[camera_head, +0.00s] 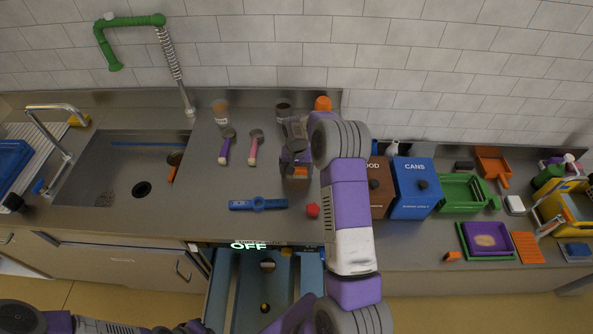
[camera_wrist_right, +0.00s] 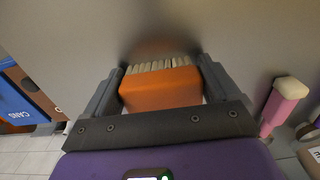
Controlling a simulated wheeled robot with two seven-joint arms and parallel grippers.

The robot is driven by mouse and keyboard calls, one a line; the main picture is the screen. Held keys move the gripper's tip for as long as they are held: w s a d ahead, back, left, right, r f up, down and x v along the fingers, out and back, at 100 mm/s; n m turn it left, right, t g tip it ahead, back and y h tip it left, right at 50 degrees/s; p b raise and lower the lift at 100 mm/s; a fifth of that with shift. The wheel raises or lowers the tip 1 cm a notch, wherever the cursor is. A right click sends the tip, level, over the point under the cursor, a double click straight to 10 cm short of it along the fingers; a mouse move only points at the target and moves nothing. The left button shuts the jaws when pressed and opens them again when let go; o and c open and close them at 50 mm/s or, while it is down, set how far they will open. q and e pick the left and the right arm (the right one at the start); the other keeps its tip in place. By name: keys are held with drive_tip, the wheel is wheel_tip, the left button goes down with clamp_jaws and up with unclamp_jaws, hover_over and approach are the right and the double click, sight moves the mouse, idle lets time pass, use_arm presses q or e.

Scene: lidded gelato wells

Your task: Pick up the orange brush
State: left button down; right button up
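The orange brush (camera_wrist_right: 162,88) sits between the fingers of my right gripper (camera_wrist_right: 160,82) in the right wrist view. Its orange block spans the space from finger to finger, and its pale bristles point away from the wrist. In the head view the right gripper (camera_head: 296,158) is over the counter, with the brush (camera_head: 299,171) showing below it in part. The fingers look closed on the block's two sides. I cannot tell if the bristles touch the counter. Only part of my left arm shows at the bottom left edge of the head view; its fingers cannot be made out.
A purple scoop (camera_head: 226,147) and a pink scoop (camera_head: 255,146) lie left of the gripper. A blue tool (camera_head: 258,204) and a red piece (camera_head: 312,210) lie nearer the front edge. The blue CANS bin (camera_head: 415,190) stands right of my arm. An open drawer (camera_head: 225,290) is below.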

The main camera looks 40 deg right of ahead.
drive_tip(key=shift+c, duration=1)
wheel_tip(320, 180, up, 10)
drive_tip(key=shift+r, duration=0.1)
